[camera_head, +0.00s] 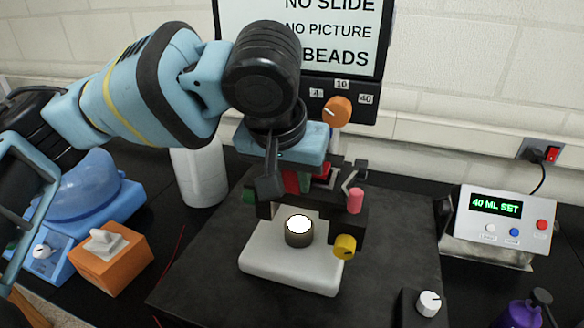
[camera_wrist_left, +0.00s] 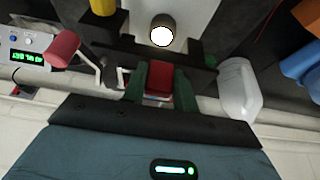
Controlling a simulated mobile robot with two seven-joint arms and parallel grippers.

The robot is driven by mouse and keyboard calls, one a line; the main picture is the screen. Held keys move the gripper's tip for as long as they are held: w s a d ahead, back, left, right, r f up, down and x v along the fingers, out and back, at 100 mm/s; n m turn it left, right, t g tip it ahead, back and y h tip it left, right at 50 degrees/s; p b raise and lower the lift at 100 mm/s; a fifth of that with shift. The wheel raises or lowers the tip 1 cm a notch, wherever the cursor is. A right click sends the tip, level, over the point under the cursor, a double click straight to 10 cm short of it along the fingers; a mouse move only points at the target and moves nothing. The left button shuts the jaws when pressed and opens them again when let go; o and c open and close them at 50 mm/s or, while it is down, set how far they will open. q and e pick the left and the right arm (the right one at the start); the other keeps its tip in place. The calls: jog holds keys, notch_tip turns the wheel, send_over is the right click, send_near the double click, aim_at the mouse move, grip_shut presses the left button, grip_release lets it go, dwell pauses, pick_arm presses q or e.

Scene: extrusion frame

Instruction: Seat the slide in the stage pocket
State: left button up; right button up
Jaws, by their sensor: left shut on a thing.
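My left gripper (camera_head: 290,183) reaches down from above over the black microscope stage (camera_head: 346,228). In the left wrist view my left gripper (camera_wrist_left: 159,78) has its two green fingers shut on a red block (camera_wrist_left: 158,88), which appears to be the grip end of the slide. The red block also shows in the head view (camera_head: 291,181), partly hidden by the gripper. The slide's clear part and the stage pocket cannot be made out, so I cannot tell whether the slide touches the stage. The stage also shows in the left wrist view (camera_wrist_left: 195,75). My right gripper is not in view.
A screen (camera_head: 325,35) reads "NO SLIDE", "NO PICTURE", "BEADS". A pink-knobbed lever (camera_head: 355,200) and a yellow knob (camera_head: 345,246) flank the stage; a lit lamp (camera_head: 299,230) sits below. An orange box (camera_head: 112,262) and white bottle (camera_head: 198,175) stand left, a meter (camera_head: 505,222) right.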

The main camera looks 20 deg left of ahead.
pick_arm(q)
jog(key=shift+s+f, duration=0.25)
jog(key=shift+f, duration=0.05)
jog(key=shift+s+d, duration=0.1)
jog(key=shift+s, duration=0.05)
jog(key=o, duration=1)
jog(key=shift+o, duration=0.2)
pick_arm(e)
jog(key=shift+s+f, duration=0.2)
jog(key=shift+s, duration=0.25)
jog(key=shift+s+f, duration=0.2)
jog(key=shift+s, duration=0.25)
pick_arm(q)
jog(key=shift+r, duration=0.15)
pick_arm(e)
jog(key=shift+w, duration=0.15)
pick_arm(q)
jog(key=shift+s+r, duration=0.1)
jog(key=shift+r, duration=0.15)
jog(key=v, duration=1.1)
jog(key=shift+r, duration=0.2)
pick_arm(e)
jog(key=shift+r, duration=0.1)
